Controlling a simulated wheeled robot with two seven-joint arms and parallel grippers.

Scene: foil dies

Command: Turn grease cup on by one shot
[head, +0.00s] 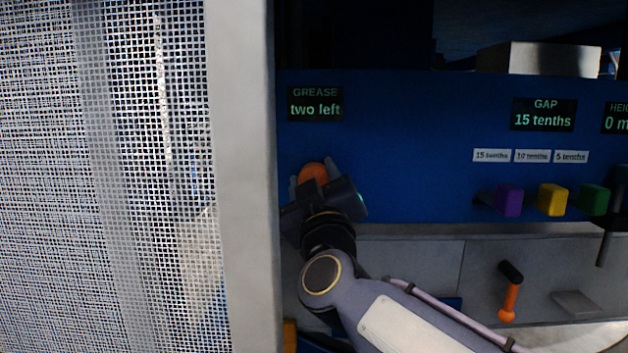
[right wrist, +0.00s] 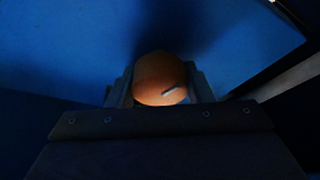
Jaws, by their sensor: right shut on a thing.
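The orange grease cup (head: 312,173) is on the blue panel, under the grease display (head: 315,103), which reads "two left". In the right wrist view the cup (right wrist: 160,80) is round, with a short pale mark slanting on its face at the lower right. My right gripper (head: 311,184) is shut on the cup, with a finger on each side of it in the right wrist view (right wrist: 160,88). The gripper hides the lower part of the cup in the head view. My left gripper is not in view.
A mesh guard with a grey post (head: 243,180) stands close on the left. To the right are purple (head: 509,200), yellow (head: 553,199) and green (head: 594,199) blocks under a gap display (head: 543,114) reading "15 tenths". An orange-and-black lever (head: 510,290) is below.

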